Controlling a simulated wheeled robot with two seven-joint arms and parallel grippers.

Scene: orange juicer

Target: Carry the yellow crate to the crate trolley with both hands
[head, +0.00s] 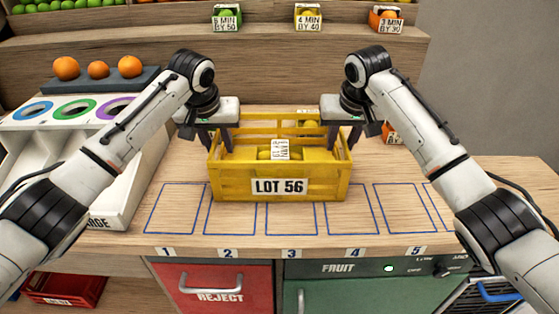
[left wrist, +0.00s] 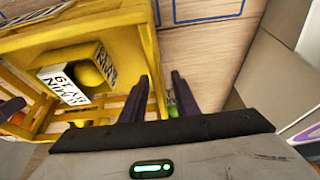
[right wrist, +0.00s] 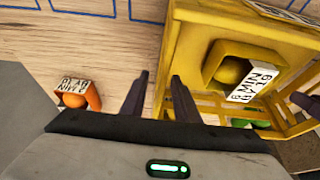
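The yellow crate (head: 325,186), labelled LOT 56, stands upright on the wooden counter and holds a yellow fruit and a small labelled yellow box (left wrist: 112,62). My left gripper (head: 215,140) is at the crate's left side, pointing down, its fingers apart on either side of the side wall's rim. My right gripper (head: 341,140) is placed the same way at the right side wall. The right wrist view also shows the crate (right wrist: 205,30) beside the open fingers. Contact with the walls cannot be told. I cannot identify the crate trolley in any view.
A white sorting tray (head: 110,205) with coloured rings and a rack of oranges (head: 98,70) stand to the left. A small orange box (right wrist: 80,98) is right of the crate. Numbered blue outlines mark the counter front. A blue handle (head: 497,292) shows at lower right.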

